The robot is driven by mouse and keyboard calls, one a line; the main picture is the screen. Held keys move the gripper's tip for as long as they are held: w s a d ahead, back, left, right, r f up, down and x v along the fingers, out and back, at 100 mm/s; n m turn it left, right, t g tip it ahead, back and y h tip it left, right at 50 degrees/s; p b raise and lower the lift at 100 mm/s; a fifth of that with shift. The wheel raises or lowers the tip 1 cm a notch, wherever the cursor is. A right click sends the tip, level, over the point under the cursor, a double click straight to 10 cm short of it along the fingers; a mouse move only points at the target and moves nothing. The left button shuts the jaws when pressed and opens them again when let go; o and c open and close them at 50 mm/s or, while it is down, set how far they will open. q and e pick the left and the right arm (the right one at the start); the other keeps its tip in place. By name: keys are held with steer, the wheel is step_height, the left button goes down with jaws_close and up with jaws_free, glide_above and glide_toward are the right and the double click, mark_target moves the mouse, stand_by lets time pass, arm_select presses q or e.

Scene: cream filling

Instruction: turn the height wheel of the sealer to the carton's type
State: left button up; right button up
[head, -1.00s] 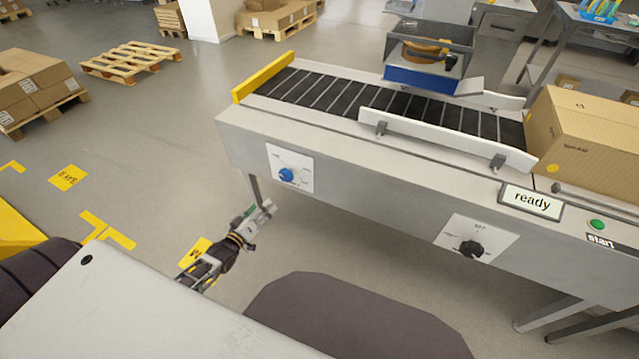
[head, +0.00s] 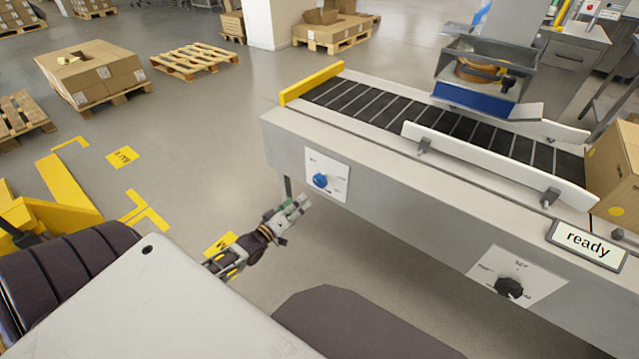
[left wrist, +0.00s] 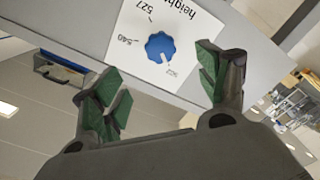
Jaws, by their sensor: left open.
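The sealer (head: 400,215) is a long grey machine with a roller bed. Its blue height wheel (head: 320,181) sits on a white dial plate (head: 341,170) on the front side. In the left wrist view the blue wheel (left wrist: 160,47) shows a white pointer toward the lower-right mark, too small to read surely. The other marks read 540 and 527, beside the word height. My left gripper (head: 301,204) is open and empty, below and left of the wheel, apart from it. In the left wrist view the wheel lies between and beyond its fingers. The carton (head: 612,170) stands at the right edge, partly cut off.
A black knob (head: 509,287) on a second plate and a "ready" display (head: 588,243) are on the sealer's front. A yellow end bar (head: 311,83) closes the bed's left end. Pallets with boxes (head: 92,72) stand far left. The floor left of the sealer is mostly clear.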

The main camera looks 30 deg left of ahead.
mark_target(318, 184)
arm_select(q)
steer(key=shift+w+d+b, duration=0.15)
steer(key=shift+w+b, duration=0.4)
steer(key=shift+w, duration=1.65)
steer(key=shift+w+d+b, duration=0.15)
steer(key=shift+w+b, duration=0.35)
steer(key=shift+w, duration=1.7)
steer(key=shift+w+d+b, duration=0.2)
steer(key=shift+w+b, duration=0.35)
steer(key=shift+w, duration=1.7)
arm_select(e)
step_height(318, 184, up, 7)
steer(key=a, duration=0.1)
steer(key=shift+w+a+f+t+y, duration=0.2)
steer(key=shift+w+t+y, duration=0.1)
steer(key=shift+w, duration=0.1)
steer(key=shift+s, duration=0.1)
arm_select(q)
steer(key=shift+c, duration=0.5)
steer(key=c, duration=0.9)
steer(key=shift+c, duration=0.2)
